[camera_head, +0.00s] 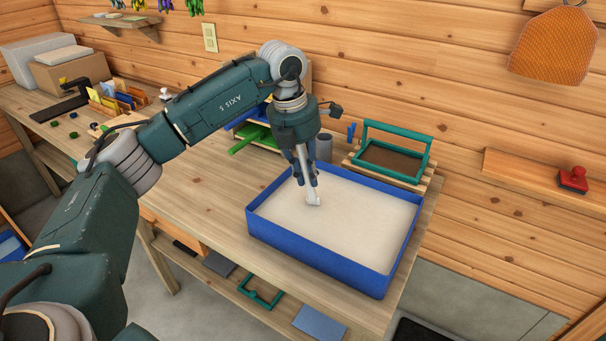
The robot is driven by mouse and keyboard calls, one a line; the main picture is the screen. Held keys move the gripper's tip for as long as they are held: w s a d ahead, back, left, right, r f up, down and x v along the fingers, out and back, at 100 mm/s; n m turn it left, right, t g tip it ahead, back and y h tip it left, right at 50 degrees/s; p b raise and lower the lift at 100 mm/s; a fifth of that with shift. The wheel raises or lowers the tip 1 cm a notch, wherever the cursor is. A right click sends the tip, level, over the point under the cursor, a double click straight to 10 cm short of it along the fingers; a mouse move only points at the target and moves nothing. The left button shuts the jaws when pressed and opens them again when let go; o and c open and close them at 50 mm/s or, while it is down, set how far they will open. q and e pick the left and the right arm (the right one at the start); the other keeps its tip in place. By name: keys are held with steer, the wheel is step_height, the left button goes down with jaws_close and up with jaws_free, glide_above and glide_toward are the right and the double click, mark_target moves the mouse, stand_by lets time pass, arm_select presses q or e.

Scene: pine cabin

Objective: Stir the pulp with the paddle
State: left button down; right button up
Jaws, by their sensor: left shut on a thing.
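A blue vat (312,263) stands on the right part of the wooden workbench, filled with pale, smooth pulp (352,222). My left gripper (307,180) reaches down over the vat's back left part. It is shut on a light-coloured paddle (311,196), which points downward. The paddle's lower end is at the pulp, left of the vat's middle; how deep it goes I cannot tell. My right gripper is not in view.
A green frame (425,163) on a wooden rack stands behind the vat. A grey cylinder (324,148) and a green item (246,140) are beside my left arm. Bare bench (205,200) lies left of the vat. A red stamp (573,179) sits on the wall shelf.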

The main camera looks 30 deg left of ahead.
arm_select(q)
steer(key=shift+w+d+p, duration=0.1)
steer(key=shift+w+p, duration=0.2)
steer(key=shift+w, duration=0.75)
steer(key=shift+s, duration=0.1)
steer(key=d, duration=1.2)
steer(key=shift+s+p, duration=0.2)
steer(key=shift+p, duration=0.2)
steer(key=shift+s+a+b, duration=0.15)
steer(key=shift+s+b, duration=0.45)
steer(key=shift+s, duration=1.4)
